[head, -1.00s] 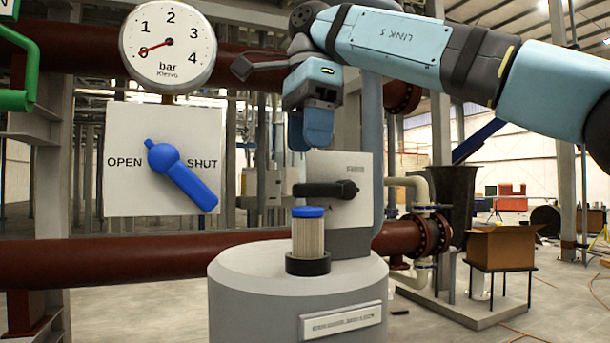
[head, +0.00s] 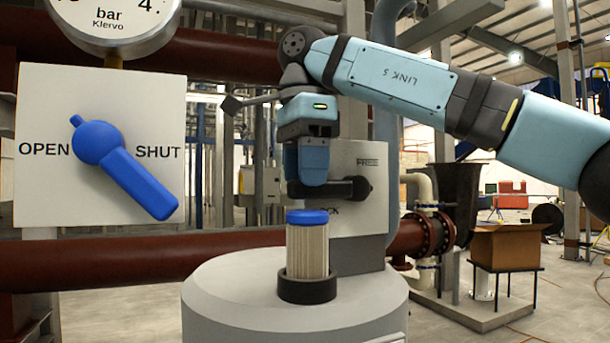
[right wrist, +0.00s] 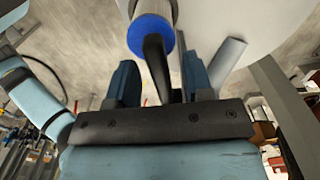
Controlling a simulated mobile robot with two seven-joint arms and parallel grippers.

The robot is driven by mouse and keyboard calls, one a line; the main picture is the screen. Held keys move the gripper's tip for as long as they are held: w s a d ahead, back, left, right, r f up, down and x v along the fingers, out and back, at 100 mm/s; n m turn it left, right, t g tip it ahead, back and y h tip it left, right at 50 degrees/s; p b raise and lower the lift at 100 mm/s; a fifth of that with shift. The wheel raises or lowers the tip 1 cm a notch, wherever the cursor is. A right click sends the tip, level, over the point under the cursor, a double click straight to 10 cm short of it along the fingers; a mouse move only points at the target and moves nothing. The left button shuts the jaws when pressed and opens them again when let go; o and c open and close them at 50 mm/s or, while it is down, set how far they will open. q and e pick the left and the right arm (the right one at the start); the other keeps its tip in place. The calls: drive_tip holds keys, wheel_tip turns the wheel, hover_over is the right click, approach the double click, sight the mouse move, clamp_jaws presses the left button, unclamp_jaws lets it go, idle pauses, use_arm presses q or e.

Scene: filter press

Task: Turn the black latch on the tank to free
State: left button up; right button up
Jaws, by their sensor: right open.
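The black latch (head: 349,188) is on the grey-white box (head: 372,220) on top of the tank (head: 230,290). It lies about level, its arm pointing left; FREE is printed above it and LOCK, partly hidden, below. My left gripper is not in view.
A filter cartridge with a blue cap (head: 307,217) stands on the tank, just below my right gripper. A blue valve handle (head: 125,170) on an OPEN/SHUT plate (head: 60,100) is at left, under a gauge (head: 110,22). A brown pipe (head: 110,262) runs behind.

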drive_tip(key=shift+f, duration=0.3)
drive_tip(key=shift+s+a, duration=0.15)
drive_tip(key=shift+s, duration=0.15)
drive_tip(key=shift+w, duration=0.1)
clamp_jaws()
drive_tip(key=shift+w+d+r+g+y, duration=0.1)
drive_tip(key=shift+d+r+g+y, duration=0.2)
drive_tip(key=shift+r+y, duration=0.35)
drive_tip(key=shift+w+d+r+g+y, duration=0.1)
drive_tip(key=shift+d+r+g+y, duration=0.2)
drive_tip(key=shift+y, duration=0.45)
drive_tip(key=shift+w+d+r+g+y, duration=0.2)
drive_tip(key=shift+d+r+g+y, duration=0.2)
drive_tip(key=shift+r+y, duration=0.4)
drive_tip(key=shift+w+d+r+g+y, duration=0.15)
drive_tip(key=shift+d+r+g+y, duration=0.2)
drive_tip(key=shift+r+y, duration=0.45)
drive_tip(key=shift+f+y, duration=0.15)
drive_tip(key=shift+y, duration=0.15)
